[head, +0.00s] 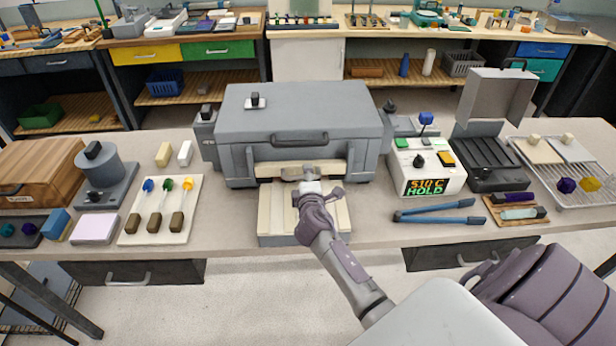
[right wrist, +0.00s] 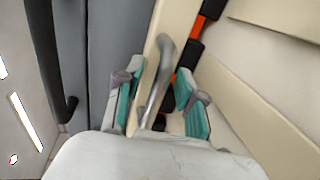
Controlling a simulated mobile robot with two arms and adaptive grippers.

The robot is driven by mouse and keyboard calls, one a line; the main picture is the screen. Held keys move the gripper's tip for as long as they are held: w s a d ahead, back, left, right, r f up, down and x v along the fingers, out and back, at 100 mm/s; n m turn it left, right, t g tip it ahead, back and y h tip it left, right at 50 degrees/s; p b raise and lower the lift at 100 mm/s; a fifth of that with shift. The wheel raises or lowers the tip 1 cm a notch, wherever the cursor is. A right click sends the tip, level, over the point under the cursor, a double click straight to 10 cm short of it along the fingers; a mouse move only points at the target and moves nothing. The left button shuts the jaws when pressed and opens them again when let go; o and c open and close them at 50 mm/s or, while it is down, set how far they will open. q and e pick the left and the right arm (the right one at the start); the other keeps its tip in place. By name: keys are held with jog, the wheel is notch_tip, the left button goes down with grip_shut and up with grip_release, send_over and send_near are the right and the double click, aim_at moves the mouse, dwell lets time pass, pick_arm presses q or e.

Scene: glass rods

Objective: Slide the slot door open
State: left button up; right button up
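The slot door (head: 276,170) is a cream strip low on the front of a grey furnace (head: 300,112). In the right wrist view the cream door (right wrist: 172,18) carries a curved metal bar handle (right wrist: 157,82). A narrow gap with orange and black parts (right wrist: 198,30) shows along the door's edge. My right gripper (head: 309,183) is at the door, in front of the furnace. In the right wrist view its two teal-padded fingers (right wrist: 157,100) are apart, one on each side of the handle, with space visible beside it. My left gripper is not in view.
A cream block ledge (head: 271,212) sits below the door. A controller reading 510 C HOLD (head: 428,168) and blue-handled tool (head: 440,213) are at the right. A tray with coloured rods (head: 160,225) is at the left. The furnace lid handle (head: 300,139) is above my gripper.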

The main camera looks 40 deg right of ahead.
grip_shut()
notch_tip(320, 180, up, 4)
jog(key=p, duration=0.3)
jog(key=shift+r, duration=0.1)
jog(key=shift+o, duration=0.6)
grip_release()
jog(key=shift+f, duration=0.2)
